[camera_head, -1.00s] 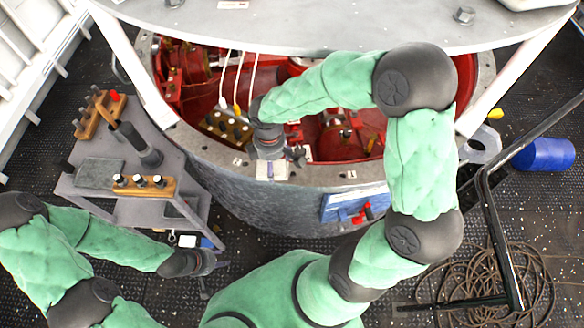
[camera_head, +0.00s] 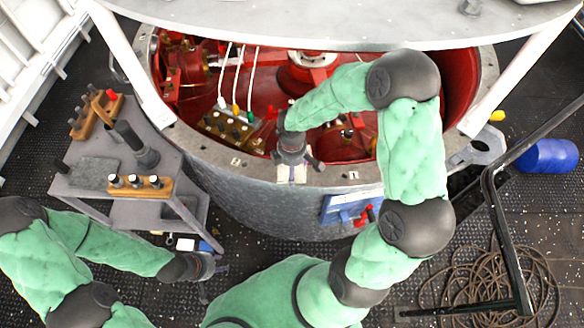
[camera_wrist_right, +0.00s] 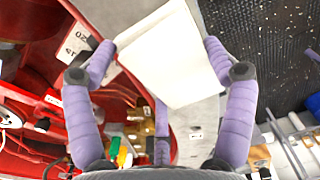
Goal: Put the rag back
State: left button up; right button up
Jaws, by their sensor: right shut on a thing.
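The rag (camera_wrist_right: 172,55) is a flat white piece between the purple fingers of my right gripper (camera_wrist_right: 158,50) in the right wrist view. The fingers are spread to its width and lie against its two sides. In the head view my right gripper (camera_head: 292,160) is over the near rim of the round tank (camera_head: 345,180), and only a pale bit of the rag (camera_head: 284,174) shows below it. Whether the rag touches the rim is not clear. My left gripper (camera_head: 207,268) is low at the left, beside the cart; its fingers are too small and dark to judge.
A grey cart (camera_head: 150,192) at the left holds wooden tool blocks (camera_head: 140,187), a grey mat (camera_head: 95,171) and a dark upright tool. White posts and a grey top (camera_head: 340,22) stand over the red tank interior. A black rail (camera_head: 495,220) and coiled rope are at the right.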

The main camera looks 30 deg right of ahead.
jog(key=shift+r, duration=0.1)
jog(key=o, duration=1.1)
jog(key=shift+c, duration=0.2)
jog(key=shift+r, duration=0.1)
notch_tip(320, 180, up, 7)
jog(key=shift+r+p, duration=0.2)
jog(key=shift+p, duration=0.9)
